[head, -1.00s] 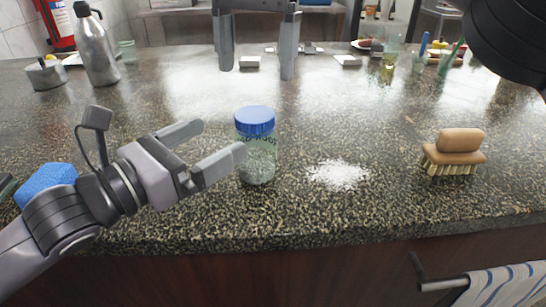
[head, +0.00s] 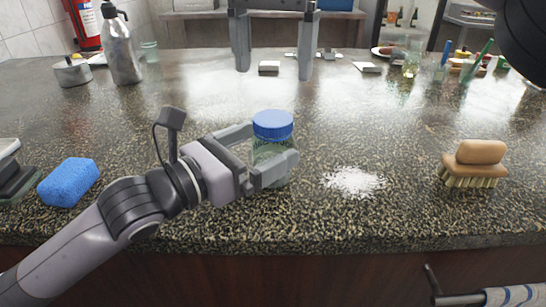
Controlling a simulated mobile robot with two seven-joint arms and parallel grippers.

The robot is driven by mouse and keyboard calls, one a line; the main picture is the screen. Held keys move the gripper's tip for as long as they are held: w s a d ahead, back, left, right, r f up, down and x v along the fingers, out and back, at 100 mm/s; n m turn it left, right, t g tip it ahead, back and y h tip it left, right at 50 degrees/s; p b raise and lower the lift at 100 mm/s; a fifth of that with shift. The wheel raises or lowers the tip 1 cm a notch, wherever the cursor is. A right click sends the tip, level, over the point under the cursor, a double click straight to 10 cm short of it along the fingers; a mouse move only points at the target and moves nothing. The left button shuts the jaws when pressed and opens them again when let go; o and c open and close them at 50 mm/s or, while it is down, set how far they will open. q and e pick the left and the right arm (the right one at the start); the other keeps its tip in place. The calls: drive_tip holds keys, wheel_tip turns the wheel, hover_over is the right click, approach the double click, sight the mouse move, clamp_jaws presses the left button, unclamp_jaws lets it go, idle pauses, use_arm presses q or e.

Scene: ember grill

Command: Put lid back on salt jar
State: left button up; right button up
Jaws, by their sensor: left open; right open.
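The salt jar (head: 269,152) stands upright on the speckled counter, a greenish clear jar. Its blue lid (head: 273,125) sits on top of it; I cannot tell how tightly. My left gripper (head: 275,152) is open, with its fingers on either side of the jar body below the lid; the near finger hides part of the jar. My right gripper (head: 272,45) is open and empty, pointing down above the counter behind the jar.
Spilled salt (head: 354,183) lies right of the jar. A brush (head: 474,165) stands farther right and a blue sponge (head: 69,182) lies at left. A metal bottle (head: 121,50) and a small pot (head: 72,72) stand at the back left. The counter's middle is mostly clear.

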sight(273, 118)
use_arm(q)
drive_tip(key=shift+x, duration=1.4)
clamp_jaws()
use_arm(e)
drive_tip(key=m, duration=0.9)
drive_tip(key=shift+f, duration=0.1)
drive_tip(key=shift+f, duration=3.9)
